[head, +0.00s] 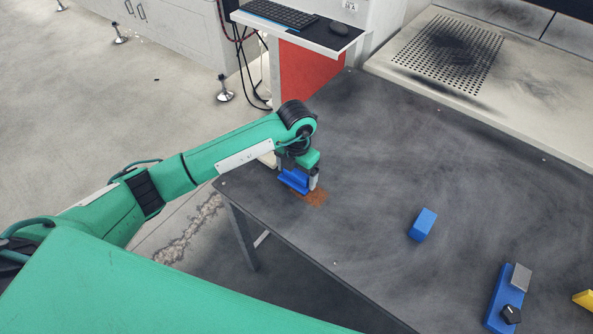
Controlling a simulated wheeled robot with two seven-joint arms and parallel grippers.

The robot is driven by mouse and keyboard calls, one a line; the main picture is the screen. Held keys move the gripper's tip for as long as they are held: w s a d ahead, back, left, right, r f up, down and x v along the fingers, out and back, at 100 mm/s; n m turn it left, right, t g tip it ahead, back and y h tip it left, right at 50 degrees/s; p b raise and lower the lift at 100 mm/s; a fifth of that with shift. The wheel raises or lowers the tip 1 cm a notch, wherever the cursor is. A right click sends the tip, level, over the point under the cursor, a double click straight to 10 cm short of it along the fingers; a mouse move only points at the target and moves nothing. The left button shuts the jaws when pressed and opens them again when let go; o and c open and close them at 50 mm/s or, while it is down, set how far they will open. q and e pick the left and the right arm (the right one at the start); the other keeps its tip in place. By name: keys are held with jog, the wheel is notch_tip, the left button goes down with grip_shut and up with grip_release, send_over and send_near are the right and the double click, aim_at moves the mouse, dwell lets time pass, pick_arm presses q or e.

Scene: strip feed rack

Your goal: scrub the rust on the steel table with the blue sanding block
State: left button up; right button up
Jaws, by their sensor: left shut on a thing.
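The blue sanding block (292,181) is in my left gripper (302,179), near the left corner of the dark steel table (380,150). The gripper is shut on it and points down. The block is low, at or just above the tabletop; I cannot tell whether it touches. The orange-brown rust patch (317,198) shows just right of and in front of the block. The gripper and block may hide part of it. My right gripper is not in view.
A loose blue block (423,225) lies mid-table. A blue fixture with a grey plate and black knob (507,298) and a yellow object (584,299) are at the right. A perforated panel (448,52) and a keyboard shelf (295,30) stand behind.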

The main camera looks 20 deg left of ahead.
pick_arm(q)
jog(key=shift+f+b, duration=0.55)
jog(key=shift+f, duration=0.1)
dwell(0.4)
jog(key=shift+s, duration=0.15)
